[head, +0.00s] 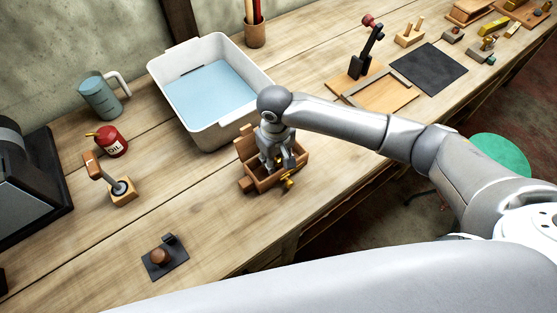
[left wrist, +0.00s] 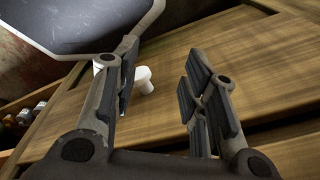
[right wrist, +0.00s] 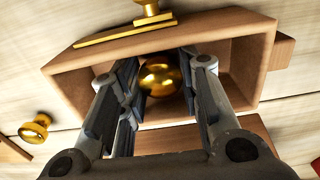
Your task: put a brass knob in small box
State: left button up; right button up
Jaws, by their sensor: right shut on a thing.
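The small box (head: 298,157) is an open wooden box at the front of the bench. My right gripper (head: 273,162) points down into it. In the right wrist view the fingers (right wrist: 163,85) are closed on a round brass knob (right wrist: 160,77), which is inside the walls of the box (right wrist: 250,62). Whether the knob touches the floor of the box is hard to tell. Another brass knob (right wrist: 35,128) lies outside the box, and a brass knob on a plate (right wrist: 110,36) is by its rim. My left gripper (left wrist: 162,65) is open and empty in the left wrist view.
A white tub (head: 165,90) with a blue bottom stands behind the box. A red oil can (head: 112,143), a grey jug (head: 100,98) and a small dark stand (head: 165,262) are to the left.

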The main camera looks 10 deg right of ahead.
jog(key=shift+r, duration=0.1)
jog(key=shift+s, duration=0.1)
jog(key=shift+s+a, duration=0.1)
jog(key=shift+a, duration=0.05)
jog(key=o, duration=1)
pick_arm(q)
jog(key=shift+s+a+r, duration=0.1)
jog(key=shift+s+a, duration=0.3)
jog(key=shift+s, duration=0.15)
pick_arm(e)
jog(key=shift+o, duration=0.2)
pick_arm(q)
jog(key=shift+w, duration=0.2)
